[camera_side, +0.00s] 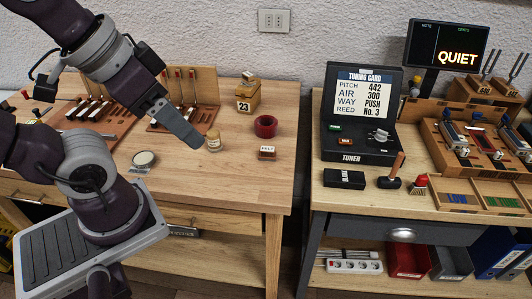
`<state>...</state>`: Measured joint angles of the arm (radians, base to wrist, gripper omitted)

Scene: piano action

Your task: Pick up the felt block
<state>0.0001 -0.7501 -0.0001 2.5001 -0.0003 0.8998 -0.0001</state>
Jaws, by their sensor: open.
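The felt block (267,153) is a small reddish-brown block with a pale label that appears to read FELT. It stands on the left wooden table (230,180), near its right side and in front of a dark red ring. My gripper (192,140) is above the table to the left of the felt block, clearly apart from it. Its grey fingers point down and to the right, and it is open with nothing seen between them. From this side the gap between the fingers is hard to see.
A small labelled jar (213,140) is close to my fingertips. The dark red ring (265,126) lies behind the felt block. A wooden box marked 23 (243,96) stands farther back. A round dish (144,159) is at the left. A gap separates the right bench (325,197).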

